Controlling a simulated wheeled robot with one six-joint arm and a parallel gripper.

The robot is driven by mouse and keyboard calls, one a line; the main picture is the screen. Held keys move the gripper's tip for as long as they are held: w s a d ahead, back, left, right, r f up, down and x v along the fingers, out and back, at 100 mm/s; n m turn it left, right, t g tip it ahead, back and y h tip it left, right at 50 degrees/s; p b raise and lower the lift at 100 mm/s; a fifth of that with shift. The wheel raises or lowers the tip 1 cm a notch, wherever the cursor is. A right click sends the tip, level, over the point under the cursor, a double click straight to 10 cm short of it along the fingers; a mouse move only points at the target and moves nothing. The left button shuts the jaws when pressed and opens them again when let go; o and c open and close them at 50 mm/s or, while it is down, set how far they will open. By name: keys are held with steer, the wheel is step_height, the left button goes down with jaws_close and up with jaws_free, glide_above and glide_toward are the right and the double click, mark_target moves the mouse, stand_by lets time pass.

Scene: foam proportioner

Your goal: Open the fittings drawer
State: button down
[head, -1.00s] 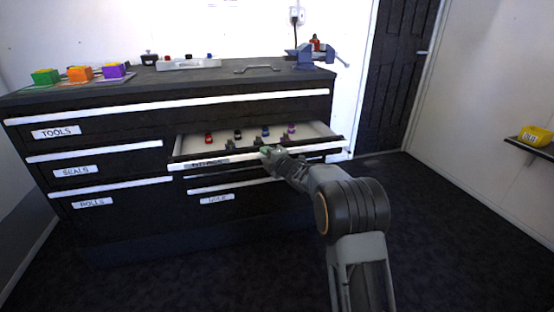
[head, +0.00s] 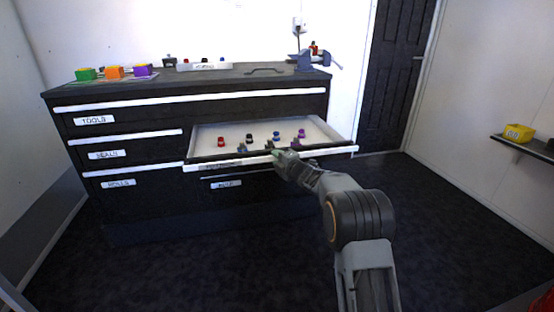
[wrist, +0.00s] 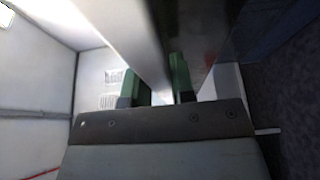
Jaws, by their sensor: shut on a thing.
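The fittings drawer (head: 209,143) is pulled well out of the dark cabinet, with its pale inside showing in the head view. Several small fittings, red, black, blue and purple, lie in it. Its label is partly in shadow. My gripper (head: 279,156) is shut on the white handle rail (head: 330,152) along the drawer's front edge. In the wrist view the rail (wrist: 135,35) passes between the two green fingertips of my gripper (wrist: 155,88).
The cabinet (head: 160,225) has shut drawers labelled TOOLS, SEALS and ROLLS at left. Colored blocks, a white tray (head: 205,66) and a blue vise (head: 304,60) stand on top. A yellow bin (head: 519,132) sits on a right wall shelf. The floor in front is clear.

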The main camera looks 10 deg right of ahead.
steer(key=c, duration=1)
jaws_free()
steer(key=shift+o, duration=0.2)
steer(key=p+v, duration=0.2)
steer(key=v, duration=1.1)
steer(key=shift+s+d+p, duration=0.2)
steer(key=shift+s+p, duration=0.1)
steer(key=shift+s, duration=0.05)
